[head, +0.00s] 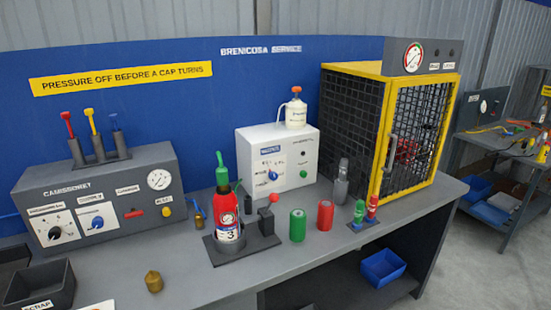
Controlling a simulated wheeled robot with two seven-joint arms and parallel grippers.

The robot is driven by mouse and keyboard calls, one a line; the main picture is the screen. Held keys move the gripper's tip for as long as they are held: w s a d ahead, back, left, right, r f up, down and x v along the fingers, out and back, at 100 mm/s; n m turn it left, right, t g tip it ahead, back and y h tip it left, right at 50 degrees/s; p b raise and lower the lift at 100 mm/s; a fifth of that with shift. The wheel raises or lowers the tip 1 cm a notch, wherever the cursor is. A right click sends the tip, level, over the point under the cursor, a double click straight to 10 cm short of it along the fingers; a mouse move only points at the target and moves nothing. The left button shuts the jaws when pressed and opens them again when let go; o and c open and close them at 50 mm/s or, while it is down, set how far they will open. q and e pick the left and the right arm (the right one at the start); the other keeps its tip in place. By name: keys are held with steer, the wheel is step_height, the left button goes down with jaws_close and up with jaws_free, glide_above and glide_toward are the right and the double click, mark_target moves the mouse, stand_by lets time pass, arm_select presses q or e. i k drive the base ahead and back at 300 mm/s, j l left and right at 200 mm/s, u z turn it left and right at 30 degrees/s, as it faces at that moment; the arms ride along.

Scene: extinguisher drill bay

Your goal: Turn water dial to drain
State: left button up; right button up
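Several dials are in the head view, and the labels are too small to tell which is the water dial. The white box (251,157) at the back middle has a blue knob (272,175) low on its front and a green button (303,173). The grey console (152,170) on the left has a black-and-white dial (55,233), a blue knob (97,222), a red handle (134,213) and a round gauge (159,180). Which marks the knobs point to cannot be read. Neither of my grippers is in view.
A red extinguisher (227,217) with a green top stands in a grey holder before the white box. Green (297,225) and red (325,215) cylinders stand beside it. A yellow-framed mesh cage (411,135) is at right. The front bench strip (215,285) is mostly clear.

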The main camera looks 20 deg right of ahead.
mark_target(273, 176)
steer(key=l+u, duration=0.1)
steer(key=u, duration=0.15)
steer(key=l+u, duration=0.15)
steer(key=u, duration=0.15)
steer(key=k+l+u, duration=0.15)
steer(key=l, duration=0.3)
steer(key=l+u, duration=0.1)
steer(key=l, duration=0.3)
steer(key=k+l+u, duration=0.15)
steer(key=l, duration=0.3)
steer(key=k+l+u, duration=0.15)
steer(key=l, duration=0.25)
steer(key=k+l+u, duration=0.1)
steer(key=l, duration=0.25)
steer(key=k, duration=0.1)
